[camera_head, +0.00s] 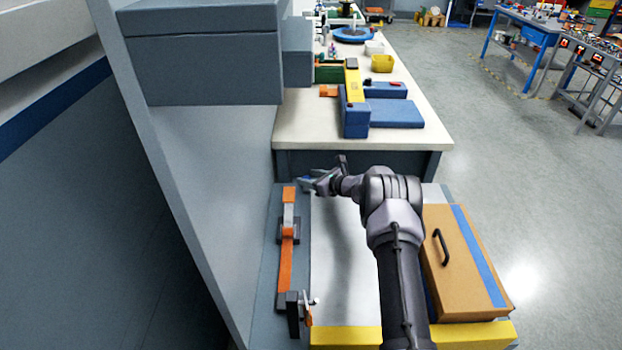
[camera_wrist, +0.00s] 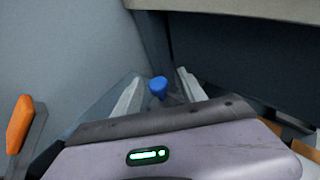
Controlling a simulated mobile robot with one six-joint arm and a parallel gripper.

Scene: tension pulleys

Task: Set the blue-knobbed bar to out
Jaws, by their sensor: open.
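In the wrist view, the round blue knob (camera_wrist: 158,86) shows between the two pale fingers of my gripper (camera_wrist: 161,88). The fingers are apart, with a visible gap on each side of the knob. Whether the knob lies at fingertip depth or beyond it is unclear. The bar under the knob is mostly hidden by the gripper body. In the head view, my gripper (camera_head: 314,182) is at the far end of the grey rail, beside the wall panel. The knob cannot be made out there.
An orange strip (camera_head: 286,265) with a grey bracket runs along the rail. A small pale-handled lever (camera_head: 307,305) stands at its near end. A brown box (camera_head: 462,262) with a black handle lies right of my arm. A white-topped bench (camera_head: 410,145) stands beyond.

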